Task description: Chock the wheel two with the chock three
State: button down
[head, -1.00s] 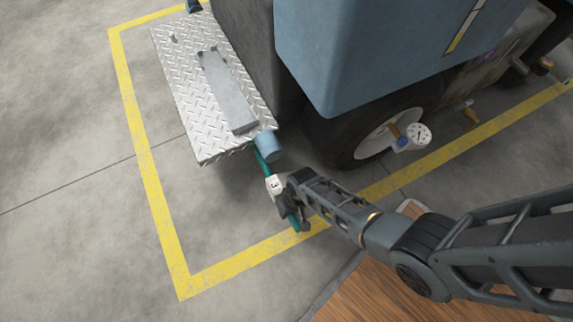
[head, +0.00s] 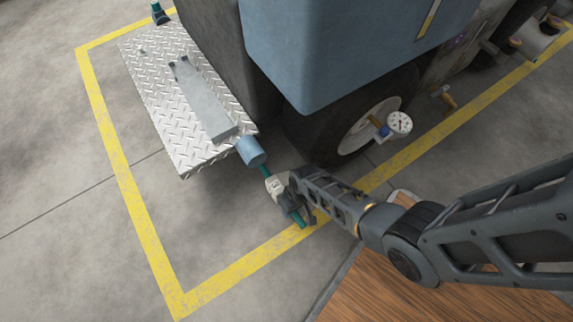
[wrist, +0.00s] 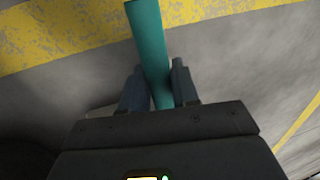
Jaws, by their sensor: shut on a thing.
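A teal bar (head: 299,221) with a white block that bore a figure 3 a second ago, likely chock three, is held in my gripper (head: 287,202). In the wrist view the teal bar (wrist: 150,50) stands between the two fingers of my gripper (wrist: 158,76), shut on it. The bar's upper end meets a blue cylinder (head: 250,152) in the head view; I cannot tell if they are joined. A wheel (head: 357,138) with a dark tyre and pale rim is right of my gripper, apart from the bar. I see no number on it.
A tread-plate step (head: 158,95) juts out beside the blue vehicle body (head: 330,50). A gauge (head: 399,122) sticks out at the wheel. A yellow line (head: 235,265) marks open floor in front. A wooden surface (head: 390,280) is lower right.

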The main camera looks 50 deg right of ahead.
jog(key=shift+s+d, duration=0.25)
jog(key=shift+d, duration=0.5)
jog(key=shift+s+d, duration=0.2)
jog(key=shift+d, duration=0.5)
jog(key=c, duration=0.8)
grip_release()
jog(key=shift+s, duration=0.1)
jog(key=shift+o, duration=0.2)
notch_tip(320, 180, up, 8)
jog(key=d+p, duration=0.1)
jog(key=p, duration=0.4)
jog(key=shift+s+d+f, duration=0.15)
jog(key=shift+d+f, duration=0.05)
